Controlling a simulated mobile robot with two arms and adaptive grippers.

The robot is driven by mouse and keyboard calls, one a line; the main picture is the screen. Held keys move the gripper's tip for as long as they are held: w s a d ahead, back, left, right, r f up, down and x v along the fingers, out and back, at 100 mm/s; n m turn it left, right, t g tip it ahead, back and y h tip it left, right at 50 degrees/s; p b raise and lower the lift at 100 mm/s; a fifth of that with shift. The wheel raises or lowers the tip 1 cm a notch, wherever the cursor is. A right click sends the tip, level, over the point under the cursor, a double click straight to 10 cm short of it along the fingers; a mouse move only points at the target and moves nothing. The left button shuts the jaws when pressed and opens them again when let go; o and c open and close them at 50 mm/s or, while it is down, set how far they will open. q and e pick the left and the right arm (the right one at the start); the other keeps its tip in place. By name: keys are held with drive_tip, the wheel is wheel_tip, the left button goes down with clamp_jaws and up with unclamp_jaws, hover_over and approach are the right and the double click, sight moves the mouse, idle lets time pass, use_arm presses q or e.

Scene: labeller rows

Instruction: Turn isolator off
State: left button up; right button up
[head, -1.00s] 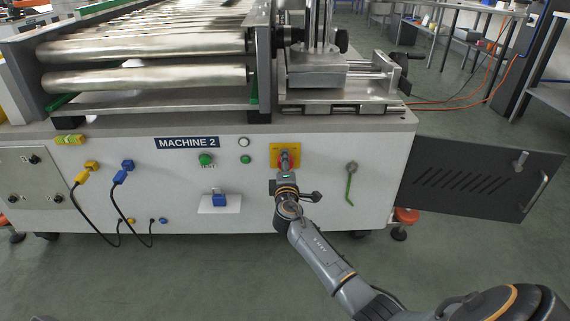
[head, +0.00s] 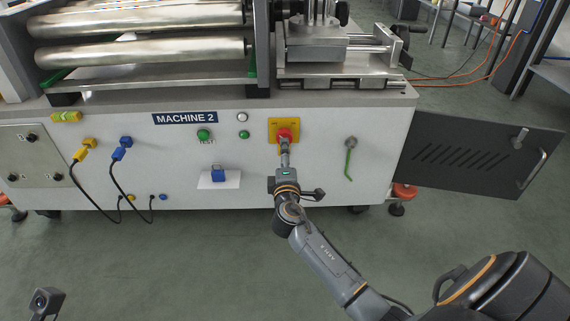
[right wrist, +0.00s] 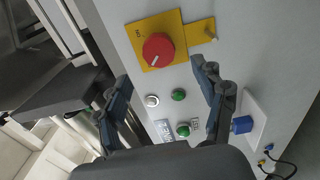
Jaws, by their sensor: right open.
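The isolator is a round red knob (head: 284,133) on a yellow plate (head: 273,124) on the machine's white front panel, below the MACHINE 2 vise end. In the right wrist view the red knob (right wrist: 158,49) shows whole, with a small white mark on its lower left edge. My right gripper (head: 285,150) is just below and in front of the knob in the head view. In the right wrist view its fingers (right wrist: 163,76) are spread apart and empty, with the knob beyond them; contact is not visible.
A blue padlock (head: 218,174) sits on a small white holder left of the knob. A green lever (head: 350,158) is to its right. Green (head: 203,134) and white (head: 243,134) buttons are on the left. An open dark door (head: 470,155) stands out at the right.

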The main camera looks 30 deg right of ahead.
drive_tip(key=v, duration=0.3)
drive_tip(key=shift+s+a, duration=0.15)
drive_tip(key=shift+s, duration=0.15)
